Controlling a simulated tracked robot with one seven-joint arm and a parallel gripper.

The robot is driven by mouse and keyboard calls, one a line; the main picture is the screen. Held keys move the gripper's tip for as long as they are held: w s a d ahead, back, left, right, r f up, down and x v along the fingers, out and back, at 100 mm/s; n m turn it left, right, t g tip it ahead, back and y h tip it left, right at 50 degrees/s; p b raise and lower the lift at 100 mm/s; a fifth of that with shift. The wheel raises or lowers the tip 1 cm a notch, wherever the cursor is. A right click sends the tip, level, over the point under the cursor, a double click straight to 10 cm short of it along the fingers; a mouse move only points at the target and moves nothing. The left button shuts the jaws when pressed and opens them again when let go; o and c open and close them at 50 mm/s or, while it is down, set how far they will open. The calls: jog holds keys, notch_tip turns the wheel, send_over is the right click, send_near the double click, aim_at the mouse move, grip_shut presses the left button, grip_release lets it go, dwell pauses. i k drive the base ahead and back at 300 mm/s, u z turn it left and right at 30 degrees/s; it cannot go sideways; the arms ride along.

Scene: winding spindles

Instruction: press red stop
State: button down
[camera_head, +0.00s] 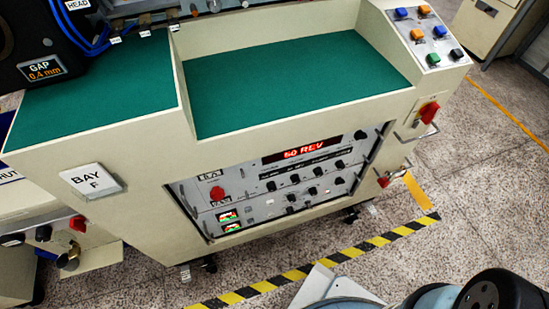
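A red round button (218,193) sits at the left of the instrument panel (262,205) in the front of the cream console (140,150), with a small label above it. It looks like a stop button, but the label is too small to read. Nothing touches it. Parts of my own arm show at the bottom right corner. My gripper is not in view.
A lit red display (301,150) and several black knobs share the panel. Red rotary handles (429,112) are on the console's right side. A sloped button box (425,35) stands at upper right. Yellow-black floor tape (310,266) crosses the clear floor in front.

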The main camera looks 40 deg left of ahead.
aim_at(218, 197)
jog(key=z, duration=0.75)
jog(key=i, duration=0.1)
jog(key=u, duration=2.45)
jog(key=k, duration=0.8)
jog(key=u, duration=0.2)
jog(key=i, duration=0.8)
jog(key=z, duration=0.1)
